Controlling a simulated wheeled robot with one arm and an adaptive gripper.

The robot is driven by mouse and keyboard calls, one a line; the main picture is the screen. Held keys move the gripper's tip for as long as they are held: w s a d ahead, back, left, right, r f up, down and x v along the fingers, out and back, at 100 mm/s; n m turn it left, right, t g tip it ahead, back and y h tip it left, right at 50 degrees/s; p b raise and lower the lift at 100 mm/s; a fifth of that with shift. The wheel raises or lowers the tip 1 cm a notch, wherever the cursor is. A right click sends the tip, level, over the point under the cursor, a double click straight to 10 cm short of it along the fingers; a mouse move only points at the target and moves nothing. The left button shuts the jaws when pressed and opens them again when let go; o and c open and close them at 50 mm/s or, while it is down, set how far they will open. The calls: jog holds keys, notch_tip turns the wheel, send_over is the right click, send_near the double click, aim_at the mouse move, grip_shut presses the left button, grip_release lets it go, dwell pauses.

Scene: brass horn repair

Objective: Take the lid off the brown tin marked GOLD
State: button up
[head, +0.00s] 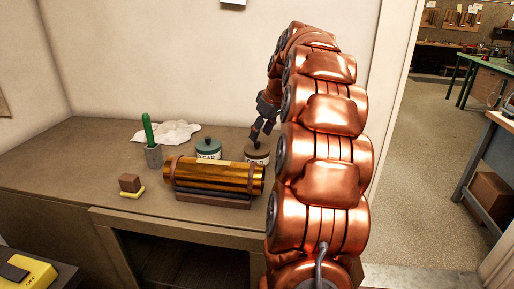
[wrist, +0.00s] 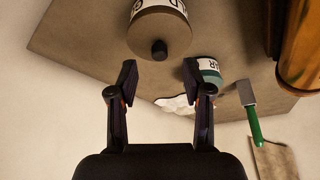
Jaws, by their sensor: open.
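The brown tin (head: 258,158) stands on the bench behind the right end of the brass tube, its label partly hidden in the head view. In the wrist view the tin (wrist: 161,8) shows a white label with part of its lettering. Its brown lid (wrist: 155,36) is on, with a dark round knob (wrist: 159,49) at the centre. My gripper (head: 260,137) is just above the tin in the head view. In the wrist view my gripper (wrist: 160,72) is open and empty, its fingertips apart on either side of the knob's line, with the knob slightly beyond them.
A teal tin (head: 208,149) with a partly readable label stands just left of the brown tin. A brass tube (head: 214,174) lies on a rack in front. A green-handled tool (head: 148,128) in a grey cup, a white cloth (head: 178,131) and a brown-and-yellow block (head: 131,186) are further left.

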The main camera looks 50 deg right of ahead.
aim_at(258, 142)
jog(key=shift+p+x, duration=0.6)
jog(key=shift+x, duration=1.3)
grip_shut()
